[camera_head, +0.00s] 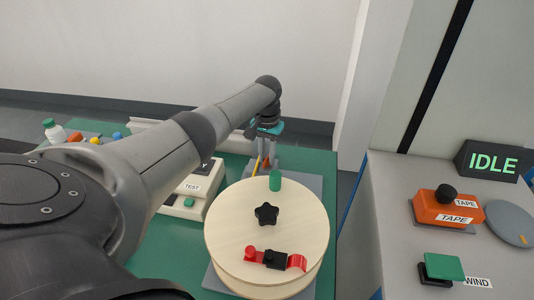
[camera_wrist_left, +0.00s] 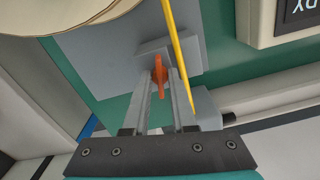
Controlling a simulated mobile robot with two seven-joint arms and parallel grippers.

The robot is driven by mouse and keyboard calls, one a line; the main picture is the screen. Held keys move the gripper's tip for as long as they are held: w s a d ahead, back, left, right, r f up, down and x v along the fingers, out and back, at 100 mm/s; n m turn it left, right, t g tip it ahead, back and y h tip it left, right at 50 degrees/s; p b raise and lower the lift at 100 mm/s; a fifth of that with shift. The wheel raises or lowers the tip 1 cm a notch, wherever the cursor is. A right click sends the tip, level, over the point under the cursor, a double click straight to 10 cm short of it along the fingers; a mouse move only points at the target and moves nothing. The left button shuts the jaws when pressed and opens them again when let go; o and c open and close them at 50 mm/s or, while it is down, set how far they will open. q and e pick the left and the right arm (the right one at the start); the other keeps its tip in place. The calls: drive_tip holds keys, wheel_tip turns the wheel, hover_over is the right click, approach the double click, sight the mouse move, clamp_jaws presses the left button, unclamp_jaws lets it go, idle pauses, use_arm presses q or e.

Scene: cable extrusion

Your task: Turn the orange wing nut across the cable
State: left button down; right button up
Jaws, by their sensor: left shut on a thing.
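The orange wing nut (camera_wrist_left: 159,76) sits at a grey block (camera_wrist_left: 185,55) in the left wrist view. My left gripper (camera_wrist_left: 163,88) has its two fingers closed on either side of it. The yellow cable (camera_wrist_left: 178,50) passes just right of the nut, over the right finger, and ends in a point. In the head view my left gripper (camera_head: 268,150) points down behind the round wooden disc, and the cable (camera_head: 256,165) shows as a short yellow line beside it. The nut is mostly hidden there. My right gripper is not in view.
A TEST box (camera_head: 187,203) stands left. The right-hand bench holds an IDLE display (camera_head: 492,161), an orange TAPE unit (camera_head: 440,207) and a green WIND button (camera_head: 443,266).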

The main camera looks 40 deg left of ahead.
sight(267, 158)
use_arm(q)
drive_tip(key=m+p, duration=0.1)
drive_tip(key=m, duration=0.2)
drive_tip(key=shift+m, duration=0.3)
drive_tip(key=m, duration=0.3)
drive_tip(key=shift+m, duration=0.3)
drive_tip(key=m, duration=0.4)
drive_tip(key=shift+m, duration=2.1)
drive_tip(key=c, duration=0.7)
unclamp_jaws()
wheel_tip(267, 158, up, 15)
drive_tip(key=p, duration=0.4)
drive_tip(key=shift+r, duration=0.2)
